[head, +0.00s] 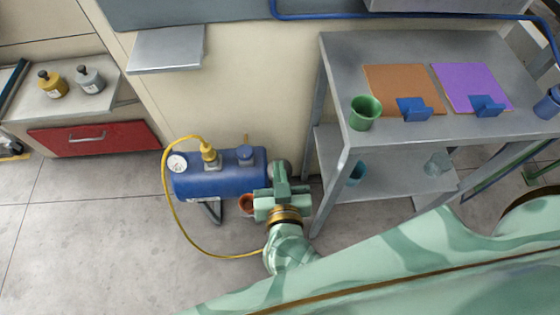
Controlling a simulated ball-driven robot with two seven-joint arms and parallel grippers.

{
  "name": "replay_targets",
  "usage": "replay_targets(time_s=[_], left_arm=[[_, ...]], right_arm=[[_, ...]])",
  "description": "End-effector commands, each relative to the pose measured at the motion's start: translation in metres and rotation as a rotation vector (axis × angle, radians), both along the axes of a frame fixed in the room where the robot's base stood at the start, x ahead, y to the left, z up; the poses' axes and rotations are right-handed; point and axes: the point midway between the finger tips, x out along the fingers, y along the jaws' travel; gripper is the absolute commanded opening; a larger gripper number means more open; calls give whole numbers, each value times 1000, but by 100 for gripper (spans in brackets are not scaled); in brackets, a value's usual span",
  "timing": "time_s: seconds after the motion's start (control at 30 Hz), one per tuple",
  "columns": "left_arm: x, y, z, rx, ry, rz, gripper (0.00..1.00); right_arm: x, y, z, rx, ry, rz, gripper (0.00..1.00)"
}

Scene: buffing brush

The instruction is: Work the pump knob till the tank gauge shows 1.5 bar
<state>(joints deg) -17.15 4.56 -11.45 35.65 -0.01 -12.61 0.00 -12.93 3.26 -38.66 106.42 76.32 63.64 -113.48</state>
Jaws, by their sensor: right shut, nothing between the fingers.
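The blue tank (225,182) lies on its side on a stand on the floor, left of centre. Its round white gauge (177,163) is on the left end; the needle is too small to read. A blue knob-like cap (245,153) stands on top of the tank, and a yellow hose fitting (210,154) sits left of it. My right gripper (280,172) is shut and empty at the tank's right end, in front of a dark grey round part; I cannot tell whether it touches it. It may hide part of that end. My left gripper is out of view.
A yellow hose (177,217) loops from the fitting across the floor. A grey cart (345,135) with cups and coloured mats stands to the right. A red drawer (95,138) and a grey shelf (165,50) are at left. The floor at left is clear.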

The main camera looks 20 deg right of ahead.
Motion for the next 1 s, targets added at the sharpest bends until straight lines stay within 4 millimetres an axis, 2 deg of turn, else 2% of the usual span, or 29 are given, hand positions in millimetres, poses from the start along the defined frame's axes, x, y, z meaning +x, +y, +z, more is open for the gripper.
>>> replay_targets(time_s=[0.03, 0.13, 0.3, 0.73, 0.87, 1.0], left_arm=[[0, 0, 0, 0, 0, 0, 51], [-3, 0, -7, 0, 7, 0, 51], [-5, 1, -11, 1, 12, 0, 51], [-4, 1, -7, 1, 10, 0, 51], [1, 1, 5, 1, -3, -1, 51], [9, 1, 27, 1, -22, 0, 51]], right_arm=[[-1, -1, -15, -5, 8, 0, 0], [-1, -1, -40, -2, 10, -2, 0], [-2, -1, -58, 1, 9, -2, 0], [-3, -2, -56, 3, 11, -2, 0], [-5, -2, -45, 1, 8, -2, 0], [-8, -4, -25, 1, 2, -3, 0]])
